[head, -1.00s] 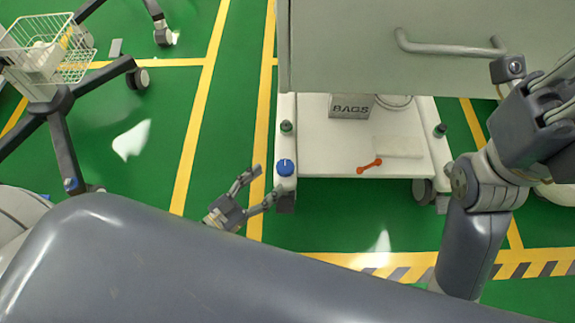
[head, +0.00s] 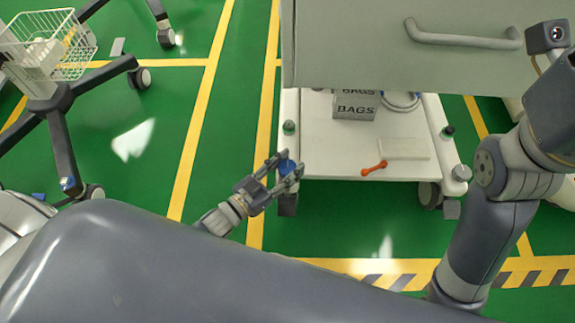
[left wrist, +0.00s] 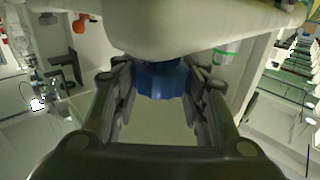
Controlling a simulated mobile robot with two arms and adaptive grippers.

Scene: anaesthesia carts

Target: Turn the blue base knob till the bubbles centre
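The blue base knob (head: 287,167) is at the front left corner of the white cart base (head: 330,160). My left gripper (head: 286,164) reaches it from the lower left, with a finger on either side. In the left wrist view the blue knob (left wrist: 162,80) sits between the fingers, under a pale rounded edge. The fingers look open around it; firm contact cannot be made out. No bubbles can be made out in either view. My right arm is at the right edge of the head view, its fingers outside the picture.
A grey drawer front with a handle (head: 465,37) overhangs the base. On the base are a box marked BAGS (head: 355,105), an orange tool (head: 374,168) and a pale flat block (head: 404,149). A wheeled stand with a wire basket (head: 62,45) is at left. Green floor between is clear.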

